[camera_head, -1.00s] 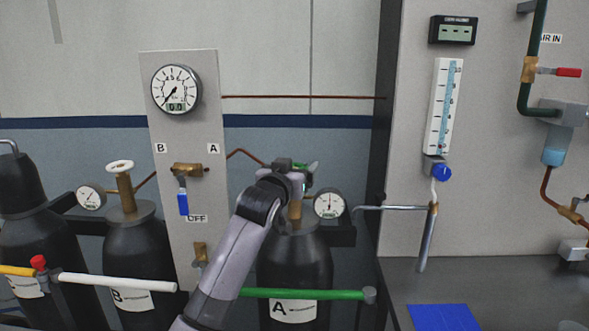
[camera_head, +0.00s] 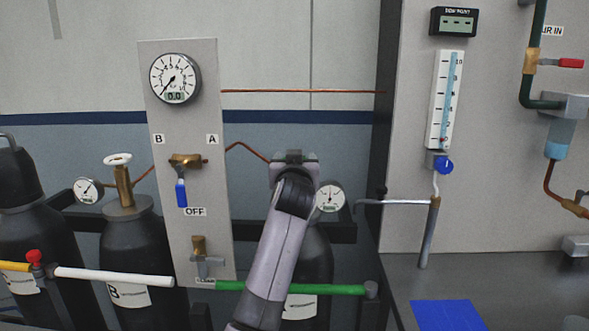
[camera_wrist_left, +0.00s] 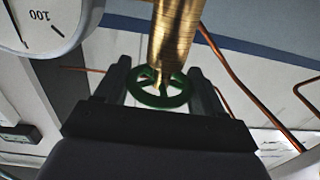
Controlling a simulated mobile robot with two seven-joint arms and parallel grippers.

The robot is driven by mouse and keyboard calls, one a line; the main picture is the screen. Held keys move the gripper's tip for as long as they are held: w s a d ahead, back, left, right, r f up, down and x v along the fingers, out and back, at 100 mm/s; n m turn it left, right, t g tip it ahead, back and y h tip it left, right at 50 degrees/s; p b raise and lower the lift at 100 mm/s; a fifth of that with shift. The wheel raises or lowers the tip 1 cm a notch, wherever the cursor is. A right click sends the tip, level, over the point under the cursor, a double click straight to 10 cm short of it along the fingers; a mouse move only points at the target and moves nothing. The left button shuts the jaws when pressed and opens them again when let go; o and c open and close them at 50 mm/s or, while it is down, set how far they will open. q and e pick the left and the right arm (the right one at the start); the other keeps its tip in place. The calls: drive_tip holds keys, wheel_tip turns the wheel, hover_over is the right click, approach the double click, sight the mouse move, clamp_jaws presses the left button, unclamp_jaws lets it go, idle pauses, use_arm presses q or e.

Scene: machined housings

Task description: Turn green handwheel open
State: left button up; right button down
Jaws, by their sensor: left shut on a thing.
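The green handwheel (camera_wrist_left: 160,98) sits on the brass valve stem (camera_wrist_left: 178,35) in the left wrist view, between the two dark fingers of my left gripper (camera_wrist_left: 160,90). The jaws are shut on the wheel's rim from either side. In the head view my left gripper (camera_head: 295,157) is at the top of cylinder A (camera_head: 318,262), and my arm hides most of the wheel and valve there. The gauge (camera_head: 331,198) of cylinder A is just right of the gripper. My right gripper is not in view.
Cylinder B (camera_head: 135,245) with its white handwheel (camera_head: 117,160) stands to the left. A panel (camera_head: 215,120) with a gauge and blue-handled valve is behind. A green bar (camera_head: 340,289) crosses cylinder A. A bench (camera_head: 500,285) with a blue mat is at right.

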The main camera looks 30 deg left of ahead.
use_arm(q)
drive_tip(key=shift+d+f+n+g+y+b, duration=0.1)
drive_tip(key=shift+f+n+g+y+b, duration=0.1)
drive_tip(key=shift+n+g+y+b, duration=0.75)
drive_tip(key=shift+r+n+g+y+b, duration=0.15)
drive_tip(key=shift+n+g+y+b, duration=0.25)
drive_tip(key=shift+y+b, duration=0.3)
drive_tip(key=o, duration=1)
drive_tip(key=shift+o, duration=0.2)
drive_tip(key=b+v, duration=0.1)
drive_tip(key=v, duration=0.6)
drive_tip(key=shift+b, duration=0.3)
drive_tip(key=shift+r, duration=0.1)
